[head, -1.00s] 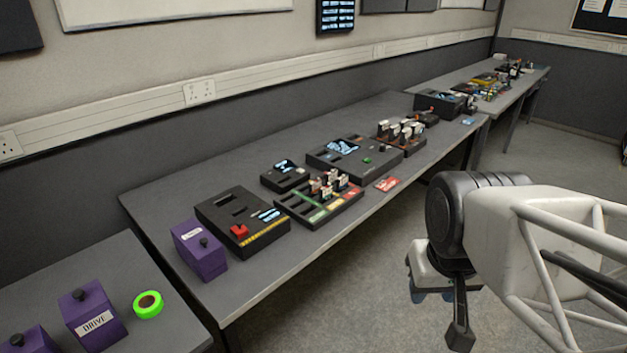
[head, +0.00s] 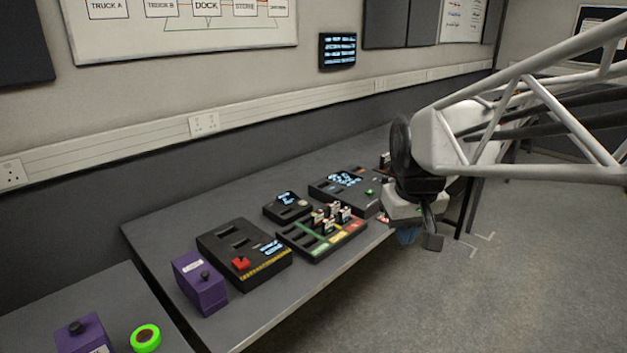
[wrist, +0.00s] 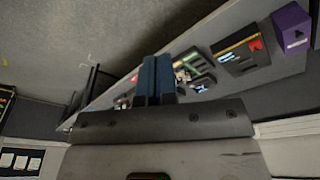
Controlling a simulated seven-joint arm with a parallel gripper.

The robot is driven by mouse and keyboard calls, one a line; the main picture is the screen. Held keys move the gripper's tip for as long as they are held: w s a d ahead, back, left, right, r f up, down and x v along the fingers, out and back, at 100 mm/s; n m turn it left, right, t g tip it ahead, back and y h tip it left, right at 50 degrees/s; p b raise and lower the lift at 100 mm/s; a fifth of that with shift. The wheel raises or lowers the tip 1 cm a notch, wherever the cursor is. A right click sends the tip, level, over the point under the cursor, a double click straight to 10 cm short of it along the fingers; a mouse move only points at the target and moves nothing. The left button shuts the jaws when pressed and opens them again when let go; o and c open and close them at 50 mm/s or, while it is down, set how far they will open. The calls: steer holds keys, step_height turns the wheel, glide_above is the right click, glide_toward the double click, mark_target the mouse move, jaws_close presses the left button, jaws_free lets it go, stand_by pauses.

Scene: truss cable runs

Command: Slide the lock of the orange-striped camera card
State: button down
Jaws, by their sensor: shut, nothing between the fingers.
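Several small upright cards (head: 333,214) with pale tops stand in a black rack (head: 322,243) with green, yellow and red strips. They are too small to tell which one has orange stripes, and no lock can be made out. My gripper (head: 408,236) hangs at the front edge of the desk, right of the rack and apart from it, partly hidden by my wrist. In the wrist view its blue fingers (wrist: 155,78) are together and empty, and the rack shows beyond them to the right.
A black box with a red knob (head: 245,252) and a purple box (head: 200,283) stand left of the rack. A small black unit (head: 287,207) and a larger one with a screen (head: 346,188) stand behind it. My arm hides the far desk. Open floor lies right of the desk.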

steer(key=w+a+n, duration=0.2)
steer(key=w, duration=1.3)
steer(key=n+g, duration=0.2)
steer(key=n, duration=0.3)
glide_above(318, 222)
steer(key=w+d, duration=0.1)
steer(key=w, duration=0.1)
step_height(318, 222, down, 20)
steer(key=shift+w+r, duration=0.15)
steer(key=shift+r, duration=0.1)
steer(key=shift+d+f, duration=0.1)
steer(key=shift+f, duration=2.9)
steer(key=shift+f, duration=0.9)
